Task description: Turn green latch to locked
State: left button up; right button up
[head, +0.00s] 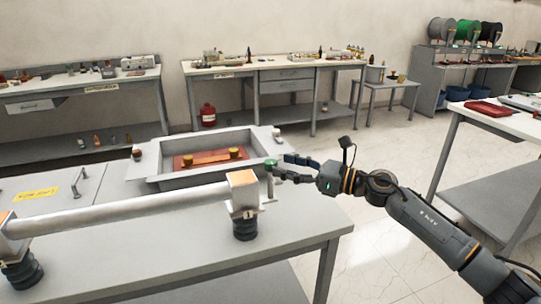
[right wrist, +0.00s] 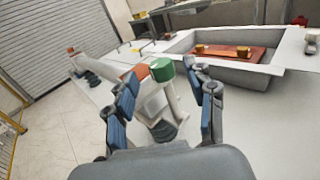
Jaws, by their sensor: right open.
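The green latch (head: 270,164) is a small green knob at the right end of the long grey bar assembly on the bench. In the right wrist view the green latch (right wrist: 162,69) lies between my fingers, a little beyond their tips. My right gripper (head: 280,167) comes in from the right and is open, with its fingertips close to the latch. It also shows in the right wrist view (right wrist: 163,80), its blue-padded fingers apart and nothing clamped between them. Whether a finger touches the latch cannot be told. My left gripper is not in view.
The grey bar (head: 130,207) runs left from an orange-topped block (head: 243,180) on dark insulators. Behind it is a recessed grey tray (head: 160,183) holding a red plate (head: 196,161) with yellow knobs. Benches line the back wall; floor is open on the right.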

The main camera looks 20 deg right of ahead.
aim_at(271, 161)
jog(key=p+x, duration=0.1)
jog(key=x, duration=0.4)
